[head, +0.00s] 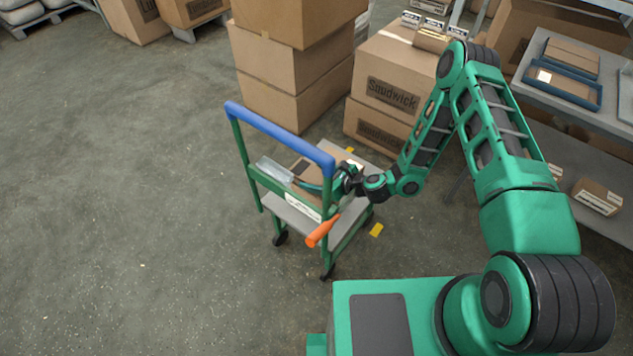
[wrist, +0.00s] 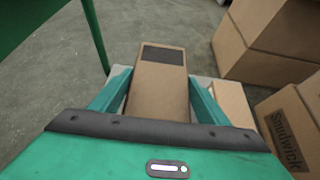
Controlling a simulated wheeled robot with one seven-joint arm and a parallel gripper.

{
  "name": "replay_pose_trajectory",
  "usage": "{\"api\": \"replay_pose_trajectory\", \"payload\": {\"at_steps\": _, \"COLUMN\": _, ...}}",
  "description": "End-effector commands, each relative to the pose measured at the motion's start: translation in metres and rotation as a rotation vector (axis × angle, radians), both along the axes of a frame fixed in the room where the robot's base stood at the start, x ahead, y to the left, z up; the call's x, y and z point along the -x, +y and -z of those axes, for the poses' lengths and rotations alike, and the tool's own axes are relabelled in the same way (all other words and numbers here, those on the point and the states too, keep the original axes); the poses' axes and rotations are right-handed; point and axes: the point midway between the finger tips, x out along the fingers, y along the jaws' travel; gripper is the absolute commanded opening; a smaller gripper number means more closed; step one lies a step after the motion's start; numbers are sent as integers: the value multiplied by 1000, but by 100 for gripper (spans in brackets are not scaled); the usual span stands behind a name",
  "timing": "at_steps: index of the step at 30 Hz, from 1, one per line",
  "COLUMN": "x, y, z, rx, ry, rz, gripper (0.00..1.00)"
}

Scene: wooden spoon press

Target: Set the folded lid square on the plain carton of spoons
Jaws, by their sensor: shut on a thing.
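A brown cardboard piece with a dark rectangular panel (wrist: 158,88) sits between the two fingers of my gripper (wrist: 158,76) in the wrist view. It looks like the folded lid, and my gripper is shut on it. In the head view, my gripper (head: 326,178) is at the top of a small green cart (head: 248,174), and the brown piece with its dark panel (head: 304,168) shows just beyond the fingers. A pale tan surface (wrist: 230,102) lies right of the right finger; I cannot tell whether it is the plain carton. The spoons are not visible.
The cart has a blue handle bar (head: 280,138), and a clear tray (head: 274,170) sits at its left. An orange handle (head: 321,232) sticks out low in front. Large cartons (head: 285,70) stack behind, with a shelf (head: 580,90) at right. Open floor lies left.

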Motion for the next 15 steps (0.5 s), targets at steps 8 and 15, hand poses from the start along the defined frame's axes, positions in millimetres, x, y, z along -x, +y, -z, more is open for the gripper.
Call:
{"api": "replay_pose_trajectory", "payload": {"at_steps": 8, "x": 0, "y": 0, "z": 26, "rx": 0, "ry": 0, "rz": 0, "gripper": 48}}
{"api": "replay_pose_trajectory", "payload": {"at_steps": 15, "x": 0, "y": -1, "z": 28, "rx": 0, "ry": 0, "rz": 1, "gripper": 48}}
